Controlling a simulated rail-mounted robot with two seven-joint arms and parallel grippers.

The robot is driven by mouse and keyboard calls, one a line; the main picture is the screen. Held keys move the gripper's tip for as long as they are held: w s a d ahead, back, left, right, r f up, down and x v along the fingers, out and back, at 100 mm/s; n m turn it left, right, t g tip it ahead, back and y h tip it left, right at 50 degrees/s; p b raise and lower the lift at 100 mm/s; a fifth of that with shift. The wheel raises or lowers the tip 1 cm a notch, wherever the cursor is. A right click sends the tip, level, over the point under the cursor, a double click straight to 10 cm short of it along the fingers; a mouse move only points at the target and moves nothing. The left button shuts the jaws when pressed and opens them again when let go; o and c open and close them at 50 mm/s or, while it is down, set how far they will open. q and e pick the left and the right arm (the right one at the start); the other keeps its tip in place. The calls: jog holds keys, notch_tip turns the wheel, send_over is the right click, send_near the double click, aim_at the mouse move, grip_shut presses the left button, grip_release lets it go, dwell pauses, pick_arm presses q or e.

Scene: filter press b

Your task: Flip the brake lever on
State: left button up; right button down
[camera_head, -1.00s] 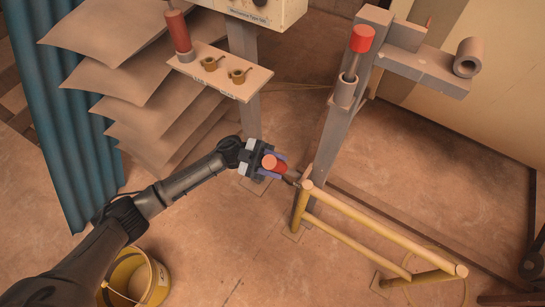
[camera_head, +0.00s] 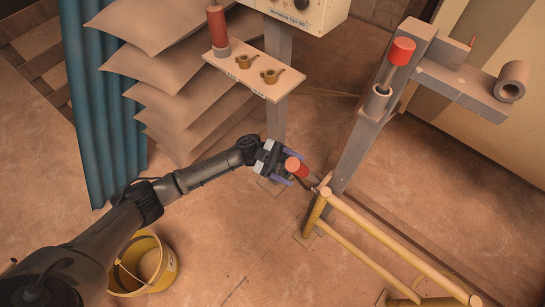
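A lever with a red handle (camera_head: 293,165) and a thin dark rod sits low beside the foot of a grey post. My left gripper (camera_head: 289,171) is at this handle, with its bluish fingers on either side of it. Whether the fingers press on the handle is too small to tell. A second lever with a red knob (camera_head: 402,50) stands tilted in a grey socket on the post (camera_head: 352,150). The pictures do not show which lever is the brake. My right gripper is not in view.
A yellow railing (camera_head: 385,237) stands just right of the low lever. A small shelf (camera_head: 262,84) with two brass valves and a red cylinder (camera_head: 216,25) is above the gripper. Stacked sheets (camera_head: 165,80) are at left, a yellow bucket (camera_head: 165,270) at lower left. Floor below the gripper is clear.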

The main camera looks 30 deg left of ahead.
pick_arm(q)
jog(key=v, duration=1.2)
dwell(0.3)
